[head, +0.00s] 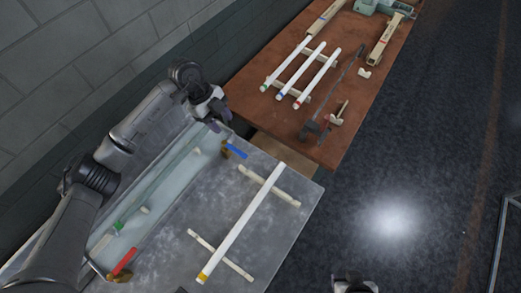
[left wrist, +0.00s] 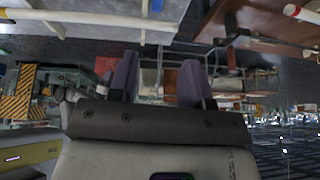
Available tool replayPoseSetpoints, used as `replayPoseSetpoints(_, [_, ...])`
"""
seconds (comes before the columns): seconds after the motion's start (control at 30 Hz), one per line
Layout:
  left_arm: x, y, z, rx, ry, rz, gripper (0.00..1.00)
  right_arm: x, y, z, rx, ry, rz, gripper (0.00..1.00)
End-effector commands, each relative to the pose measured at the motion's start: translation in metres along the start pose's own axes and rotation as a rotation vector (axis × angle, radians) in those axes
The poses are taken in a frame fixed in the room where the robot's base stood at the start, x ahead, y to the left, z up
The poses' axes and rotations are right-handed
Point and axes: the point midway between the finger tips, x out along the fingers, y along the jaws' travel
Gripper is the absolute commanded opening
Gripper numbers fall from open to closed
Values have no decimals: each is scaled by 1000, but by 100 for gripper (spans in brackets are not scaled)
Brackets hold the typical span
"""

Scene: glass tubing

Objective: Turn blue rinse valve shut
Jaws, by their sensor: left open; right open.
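The blue rinse valve handle (head: 236,150) sits on a brass-coloured body (head: 225,152) at the far right end of the sunken trough (head: 185,185). Its lever points to the right, over the grey bench top. My left gripper (head: 213,117) is open and empty, just behind and left of the blue handle, apart from it. In the left wrist view, its two dark fingers (left wrist: 158,78) stand apart with nothing gripped; I cannot make out the blue handle there. My right gripper (head: 355,284) is at the bottom edge, partly cut off, away from the bench.
A red valve handle (head: 123,262) is at the trough's near end. A green-marked tube (head: 133,211) lies along the trough. A yellow-ended white tube (head: 240,225) rests on two supports on the bench. A brown table (head: 260,118) with several tubes stands behind. A block wall is at left.

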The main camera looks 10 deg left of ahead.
Motion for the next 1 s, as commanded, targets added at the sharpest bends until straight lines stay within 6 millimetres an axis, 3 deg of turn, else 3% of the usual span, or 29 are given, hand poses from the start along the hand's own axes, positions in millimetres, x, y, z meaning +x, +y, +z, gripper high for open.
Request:
replayPoseSetpoints(0.23, [6,5,15,-50,-61,45,45,2,-1,0,2,2,-2,49])
replayPoseSetpoints(0.7, [89,9,18,-46,-56,45,45,-2,-2,-2,8,3,-6,49])
replayPoseSetpoints(1.0, [123,10,20,-45,-57,43,45,-2,-1,-2,6,3,-4,49])
